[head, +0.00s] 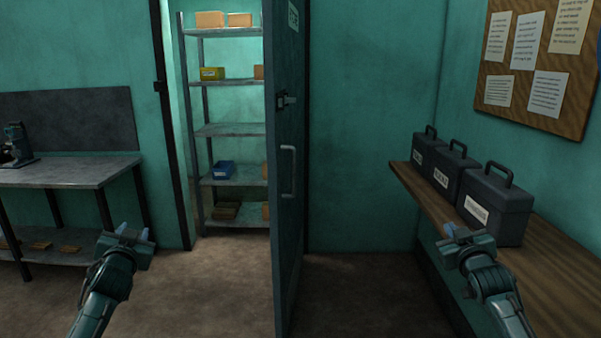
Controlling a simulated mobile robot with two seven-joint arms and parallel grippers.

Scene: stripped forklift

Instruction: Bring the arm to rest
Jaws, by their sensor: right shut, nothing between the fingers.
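My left gripper (133,232) is at the lower left, held up in front of the metal workbench's right end. Its two fingertips show apart, with nothing seen between them. My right gripper (456,231) is at the lower right, beside the front edge of the wooden shelf and left of the nearest dark case. It is shut and empty. Both arms come up from the bottom edge of the picture.
A teal door (287,230) stands open in the middle, with a metal rack (228,130) behind it. A metal workbench (85,172) is at left. A wooden shelf (560,262) at right bears dark cases (497,207). The floor between the arms is clear except for the door.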

